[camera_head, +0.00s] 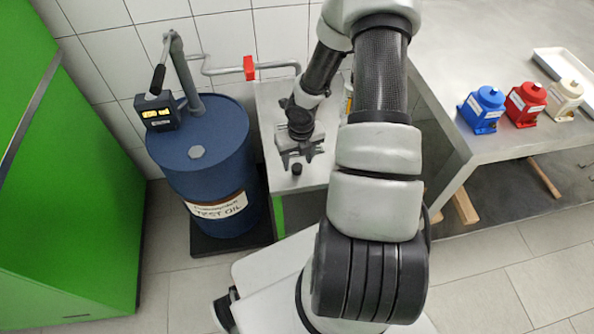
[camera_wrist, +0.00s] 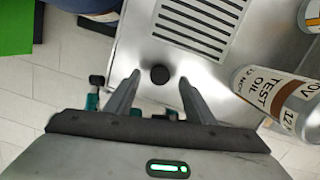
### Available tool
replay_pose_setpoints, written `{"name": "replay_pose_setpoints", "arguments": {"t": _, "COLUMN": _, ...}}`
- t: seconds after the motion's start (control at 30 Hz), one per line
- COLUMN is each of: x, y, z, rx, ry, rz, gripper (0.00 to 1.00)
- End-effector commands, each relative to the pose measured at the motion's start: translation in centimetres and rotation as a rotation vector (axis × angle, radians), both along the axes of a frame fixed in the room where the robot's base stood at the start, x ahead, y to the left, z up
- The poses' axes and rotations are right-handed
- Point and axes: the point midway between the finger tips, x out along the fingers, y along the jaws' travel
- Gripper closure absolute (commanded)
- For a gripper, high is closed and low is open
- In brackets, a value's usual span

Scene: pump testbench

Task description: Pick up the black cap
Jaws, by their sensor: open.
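The black cap (camera_wrist: 160,75) is a small round dark piece on the grey metal bench top. In the wrist view it lies ahead of my gripper (camera_wrist: 158,80), centred between the two fingertips. In the head view the black cap (camera_head: 297,169) shows just below my gripper (camera_head: 298,156), near the front edge of the bench. My gripper is open and empty, with one finger on each side of the cap in the wrist view. I cannot tell how high the fingertips are above the bench.
A bottle labelled test oil (camera_wrist: 275,95) stands right of the gripper. A slotted grate (camera_wrist: 200,25) lies beyond the cap. A blue drum (camera_head: 205,165) stands left of the bench. Blue (camera_head: 483,110), red (camera_head: 526,103) and cream (camera_head: 565,100) pumps stand on the table at right.

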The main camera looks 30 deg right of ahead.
Motion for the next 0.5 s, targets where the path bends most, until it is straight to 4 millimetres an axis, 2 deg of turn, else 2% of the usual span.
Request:
{"name": "replay_pose_setpoints", "arguments": {"t": 0.03, "x": 0.09, "y": 0.12, "z": -1.41, "rx": 0.001, "ry": 0.002, "rz": 0.002, "gripper": 0.51}}
{"name": "replay_pose_setpoints", "arguments": {"t": 0.1, "x": 0.19, "y": 0.05, "z": -2.16, "rx": 0.0, "ry": 0.001, "rz": 0.002, "gripper": 0.51}}
{"name": "replay_pose_setpoints", "arguments": {"t": 0.37, "x": 0.28, "y": -0.03, "z": -2.23, "rx": -0.001, "ry": 0.0, "rz": 0.001, "gripper": 0.51}}
{"name": "replay_pose_setpoints", "arguments": {"t": 0.5, "x": 0.27, "y": -0.01, "z": -2.23, "rx": 0.0, "ry": 0.0, "rz": 0.001, "gripper": 0.74}}
